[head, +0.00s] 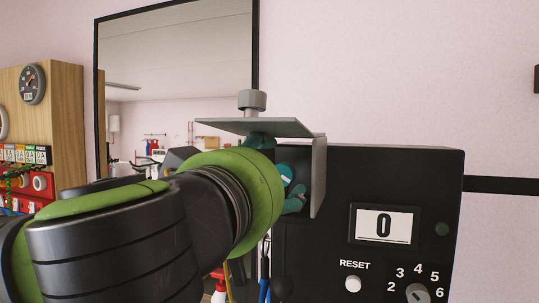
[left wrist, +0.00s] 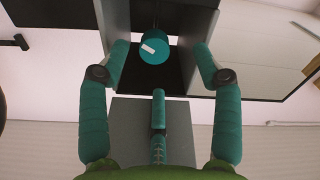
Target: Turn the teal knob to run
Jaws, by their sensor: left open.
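The teal knob (left wrist: 153,50) with a white mark on its face sits on a dark panel between grey plates in the left wrist view. In the head view a small part of the knob (head: 287,171) shows behind my left gripper (head: 279,178). My left gripper is open, with teal fingers. In the left wrist view the gripper (left wrist: 160,66) has one finger on each side of the knob and a third below it, with visible gaps. It holds nothing. The run marking is not visible. My right gripper is not in view.
Grey guard plates (head: 319,176) stand above and to the right of the knob, close to my fingers, with a bolt (head: 252,101) on top. The black box (head: 400,170) carries a display reading 0 (head: 384,226), a white reset button (head: 353,284) and a numbered dial (head: 418,293).

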